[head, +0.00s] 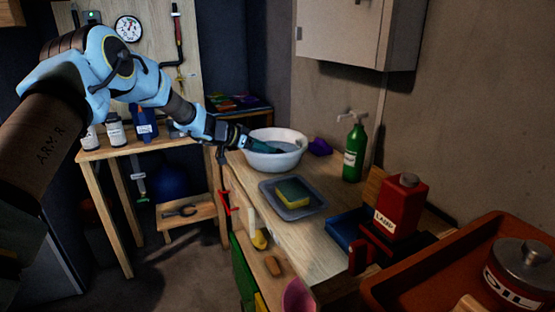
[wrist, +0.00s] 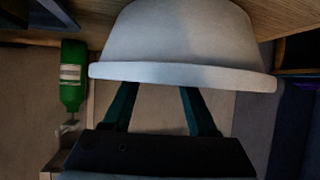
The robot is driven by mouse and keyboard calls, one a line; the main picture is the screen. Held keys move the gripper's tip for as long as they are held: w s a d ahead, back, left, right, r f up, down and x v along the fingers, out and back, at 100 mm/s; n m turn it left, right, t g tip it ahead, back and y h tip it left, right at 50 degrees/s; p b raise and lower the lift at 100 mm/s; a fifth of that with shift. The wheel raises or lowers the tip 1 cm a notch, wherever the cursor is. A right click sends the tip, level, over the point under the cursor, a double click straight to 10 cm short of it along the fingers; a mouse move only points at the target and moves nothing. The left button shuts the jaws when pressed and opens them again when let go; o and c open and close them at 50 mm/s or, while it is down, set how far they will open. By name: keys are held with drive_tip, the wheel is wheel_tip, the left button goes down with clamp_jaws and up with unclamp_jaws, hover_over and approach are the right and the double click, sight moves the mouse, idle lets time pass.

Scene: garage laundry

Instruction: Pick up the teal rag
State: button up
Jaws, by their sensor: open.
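My gripper (head: 262,146) reaches over the near-left rim of the white bowl (head: 289,163) on the workbench. In the wrist view, its two teal fingers (wrist: 160,100) are spread apart, and their tips pass behind the rim of the bowl (wrist: 185,45), which appears upside down there. I cannot make out the teal rag for sure. Dark teal shows inside the bowl in the head view, but I cannot tell rag from fingers there. The bowl wall hides the inside from the wrist camera. Nothing shows between the visible parts of the fingers.
A grey tray (head: 311,208) with a yellow-green sponge (head: 293,193) lies in front of the bowl. A purple cloth (head: 320,147) and a green bottle (head: 353,152) stand to its right. A red can (head: 402,203) and an orange tray (head: 405,285) are nearer.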

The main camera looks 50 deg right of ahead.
drive_tip(key=p+x, duration=0.1)
drive_tip(key=x, duration=0.3)
drive_tip(key=shift+f, duration=0.2)
clamp_jaws()
idle(0.5)
